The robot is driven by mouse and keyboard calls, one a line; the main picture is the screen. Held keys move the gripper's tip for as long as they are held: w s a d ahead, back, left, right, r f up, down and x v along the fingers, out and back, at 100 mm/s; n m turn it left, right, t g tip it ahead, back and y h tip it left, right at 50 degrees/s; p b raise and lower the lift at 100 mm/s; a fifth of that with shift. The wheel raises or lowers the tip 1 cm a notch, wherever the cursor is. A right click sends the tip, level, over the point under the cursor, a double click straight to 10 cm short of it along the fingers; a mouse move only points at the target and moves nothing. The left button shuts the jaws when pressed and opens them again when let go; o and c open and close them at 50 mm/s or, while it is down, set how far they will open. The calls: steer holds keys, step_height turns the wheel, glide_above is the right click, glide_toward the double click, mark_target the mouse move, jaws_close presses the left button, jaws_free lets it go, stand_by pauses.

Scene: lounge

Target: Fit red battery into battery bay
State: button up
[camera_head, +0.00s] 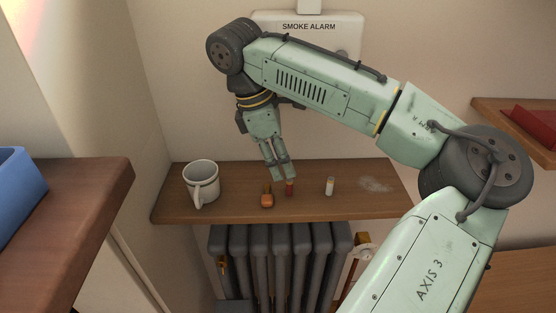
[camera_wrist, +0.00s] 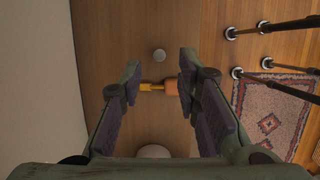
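The red battery (camera_head: 290,188) stands upright on the wooden shelf, at the tip of my gripper (camera_head: 280,178) in the head view. My gripper also shows in the wrist view (camera_wrist: 158,80), its fingers wide apart with nothing held between them. I cannot tell whether a finger touches the battery. The smoke alarm (camera_head: 309,24) is on the wall behind my arm. My arm covers part of it, and I cannot make out the battery bay.
On the shelf (camera_head: 230,211), an orange object (camera_head: 267,199) lies left of the red battery and a white battery (camera_head: 330,186) stands to its right. A white mug (camera_head: 203,180) is further left. A radiator (camera_head: 282,260) is below.

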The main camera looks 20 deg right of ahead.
mark_target(289, 181)
steer(key=b+x, duration=0.2)
steer(key=x, duration=0.1)
steer(key=shift+f, duration=0.2)
steer(key=shift+b+x, duration=0.4)
steer(key=shift+x, duration=1.2)
steer(key=shift+d, duration=0.1)
jaws_close()
steer(key=shift+r, duration=0.15)
steer(key=shift+r+p, duration=2.4)
steer(key=shift+p, duration=0.75)
steer(key=shift+f, duration=0.1)
